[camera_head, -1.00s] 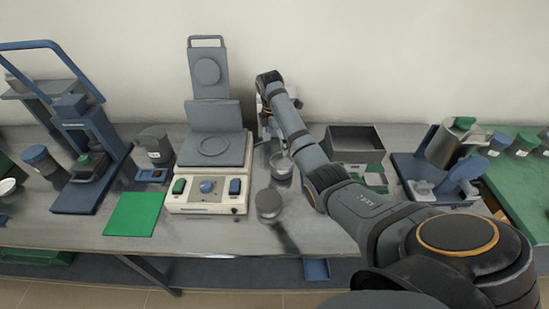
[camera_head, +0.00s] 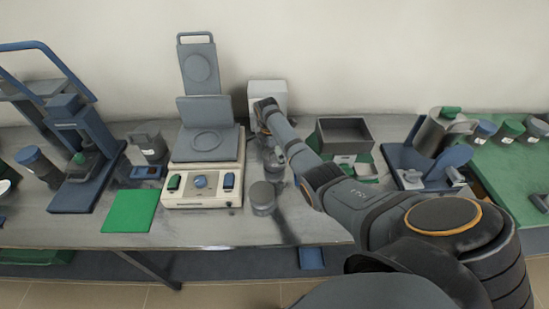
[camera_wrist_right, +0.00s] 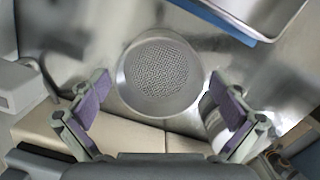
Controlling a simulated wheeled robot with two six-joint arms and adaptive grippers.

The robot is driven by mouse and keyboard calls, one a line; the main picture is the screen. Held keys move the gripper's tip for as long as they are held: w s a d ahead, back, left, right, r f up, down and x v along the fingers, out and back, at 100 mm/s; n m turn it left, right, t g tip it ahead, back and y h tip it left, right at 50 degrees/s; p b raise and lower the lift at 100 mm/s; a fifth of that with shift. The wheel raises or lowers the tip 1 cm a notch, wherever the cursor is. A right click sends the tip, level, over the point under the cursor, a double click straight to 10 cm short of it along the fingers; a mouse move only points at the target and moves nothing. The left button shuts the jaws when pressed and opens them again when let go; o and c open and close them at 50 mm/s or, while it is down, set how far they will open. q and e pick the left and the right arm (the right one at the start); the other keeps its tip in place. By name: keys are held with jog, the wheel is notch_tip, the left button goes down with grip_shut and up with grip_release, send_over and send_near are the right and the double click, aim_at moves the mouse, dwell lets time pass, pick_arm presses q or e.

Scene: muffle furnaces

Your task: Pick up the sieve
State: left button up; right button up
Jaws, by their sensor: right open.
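The sieve (camera_wrist_right: 158,70) is a round metal ring with a grey mesh, seen from above in the right wrist view. In the head view I take it to be the small metal cup (camera_head: 273,161) beside the balance, partly covered by my arm. My right gripper (camera_wrist_right: 160,88) is open, its two purple-padded fingers on either side of the sieve's near part in the wrist view. I see no contact; the height gap cannot be told. In the head view its fingers are mostly hidden by the wrist. My left gripper is not in view.
A lidded grey jar (camera_head: 263,199) stands in front of the sieve. The balance (camera_head: 202,187) stands left, a white box (camera_head: 267,94) behind, and a dark open bin (camera_head: 345,134) right. A green mat (camera_head: 131,211) lies at the left front.

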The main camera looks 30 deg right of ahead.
jog(key=shift+r, duration=0.1)
jog(key=c, duration=1.1)
jog(key=shift+r, duration=0.1)
